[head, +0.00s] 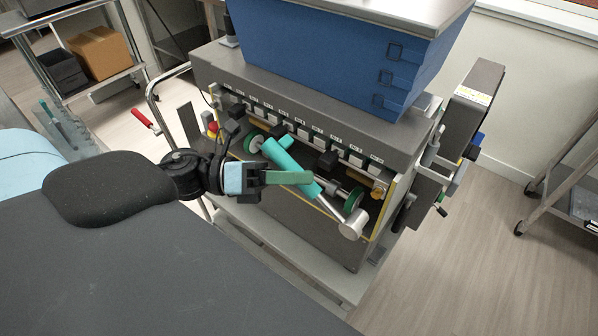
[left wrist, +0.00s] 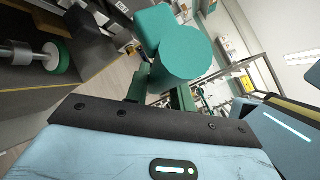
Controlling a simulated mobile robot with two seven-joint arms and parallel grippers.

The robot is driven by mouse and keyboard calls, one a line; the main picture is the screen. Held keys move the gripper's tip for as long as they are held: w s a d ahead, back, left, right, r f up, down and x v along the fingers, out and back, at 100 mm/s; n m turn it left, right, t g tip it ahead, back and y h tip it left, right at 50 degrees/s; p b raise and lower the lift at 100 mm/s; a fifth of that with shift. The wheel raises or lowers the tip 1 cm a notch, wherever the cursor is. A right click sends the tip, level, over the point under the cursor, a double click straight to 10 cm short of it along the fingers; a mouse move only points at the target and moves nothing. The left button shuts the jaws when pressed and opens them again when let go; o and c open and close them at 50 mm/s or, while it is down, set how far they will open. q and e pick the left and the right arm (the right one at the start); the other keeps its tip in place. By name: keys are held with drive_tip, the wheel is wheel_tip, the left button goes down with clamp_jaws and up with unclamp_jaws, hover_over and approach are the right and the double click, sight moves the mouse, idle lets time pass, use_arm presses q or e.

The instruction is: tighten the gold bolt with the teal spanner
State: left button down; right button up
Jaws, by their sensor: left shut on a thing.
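My left gripper (head: 292,178) is shut on the teal spanner (head: 283,156), in front of the depositor's open front. The spanner slants down to the right in the head view, and its silver shaft ends in a round silver head (head: 353,224). The gold bolt (head: 378,191) shows at the right end of the machine's front, up and right of the spanner head and apart from it in the picture. In the left wrist view the teal handle's end (left wrist: 186,55) fills the upper middle, and the bolt cannot be made out. My right gripper is not in view.
The grey depositor (head: 215,65) carries a blue hopper (head: 320,50). A row of labelled blocks and a shaft with green-rimmed wheels (head: 354,198) lie behind the spanner. A cart with a cardboard box (head: 100,50) stands at the back left.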

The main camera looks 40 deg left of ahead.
use_arm(q)
drive_tip(key=shift+r, duration=0.1)
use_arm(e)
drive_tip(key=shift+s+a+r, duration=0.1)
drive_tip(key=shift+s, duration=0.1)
